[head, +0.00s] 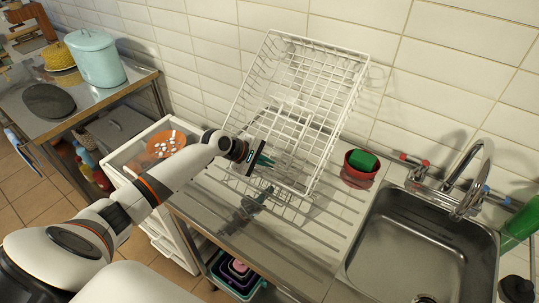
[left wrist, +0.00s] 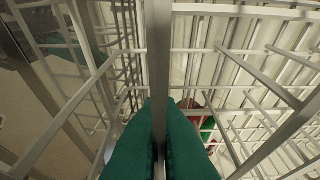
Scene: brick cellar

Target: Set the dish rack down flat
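The white wire dish rack (head: 352,88) stands tilted over the steel drainboard (head: 318,240), its upper end up by the tiled wall and its lower edge near the board. I cannot tell whether it touches the wall. My left gripper (head: 264,161) is at the rack's lower left side. In the left wrist view, its green fingers (left wrist: 160,110) are closed against both sides of a rack bar (left wrist: 160,50), with other wires around them. My right gripper is not in view.
A red bowl (head: 350,176) with a green item (head: 362,160) stands right of the rack, near the sink (head: 420,245) and faucet (head: 470,165). A white drawer unit with an orange plate (head: 166,143) is at left. The front of the drainboard is clear.

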